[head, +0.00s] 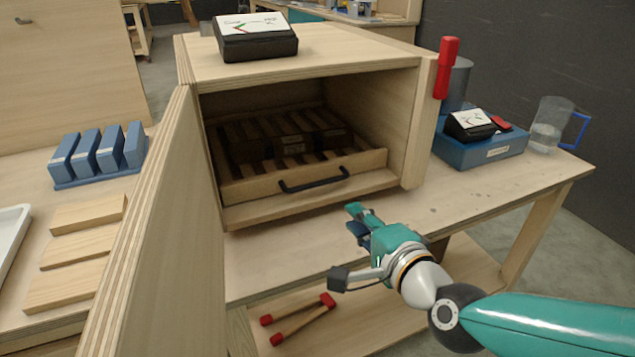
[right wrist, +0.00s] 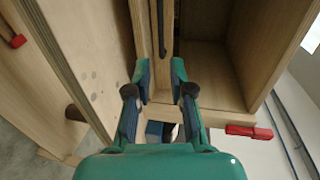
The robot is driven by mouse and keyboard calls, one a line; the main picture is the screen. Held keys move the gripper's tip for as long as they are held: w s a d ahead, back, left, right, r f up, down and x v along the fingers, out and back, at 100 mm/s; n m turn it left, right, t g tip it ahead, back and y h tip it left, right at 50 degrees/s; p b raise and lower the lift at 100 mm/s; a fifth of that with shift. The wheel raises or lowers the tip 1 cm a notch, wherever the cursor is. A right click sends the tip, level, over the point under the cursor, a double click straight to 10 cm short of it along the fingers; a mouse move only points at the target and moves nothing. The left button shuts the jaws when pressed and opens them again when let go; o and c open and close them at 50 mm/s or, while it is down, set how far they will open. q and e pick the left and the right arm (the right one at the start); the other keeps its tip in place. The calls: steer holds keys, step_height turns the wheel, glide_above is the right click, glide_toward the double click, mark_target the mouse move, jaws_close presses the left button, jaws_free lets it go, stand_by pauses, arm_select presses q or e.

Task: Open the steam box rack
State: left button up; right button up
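The wooden steam box (head: 300,55) stands on the bench with its door (head: 165,225) swung open to the left. Inside is a slatted rack (head: 245,183) with a black handle (head: 314,182) on its front board; it sits inside the box, holding dark slats. My right gripper (head: 355,218) is in front of the box, below and right of the handle, apart from it. In the right wrist view its two fingers (right wrist: 159,75) are spread and empty, with the handle (right wrist: 161,28) ahead, between the line of the fingers. My left gripper is not in view.
A red lever (head: 446,68) sticks up at the box's right front edge. A blue-based device (head: 485,150) and a clear jug (head: 548,125) stand to the right. Wood strips (head: 75,250) and blue blocks (head: 97,152) lie left. Red-ended sticks (head: 300,322) lie on the lower shelf.

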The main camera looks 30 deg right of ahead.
mark_target(319, 182)
steer(key=shift+s, duration=0.1)
stand_by(0.3)
steer(key=w+f, duration=0.1)
steer(key=w, duration=0.4)
steer(key=w+f, duration=0.1)
steer(key=w, duration=0.5)
steer(key=w+d+f+p, duration=0.1)
steer(key=w, duration=0.4)
steer(key=shift+w+f, duration=0.15)
steer(key=shift+w, duration=0.05)
steer(key=shift+c, duration=0.3)
jaws_close()
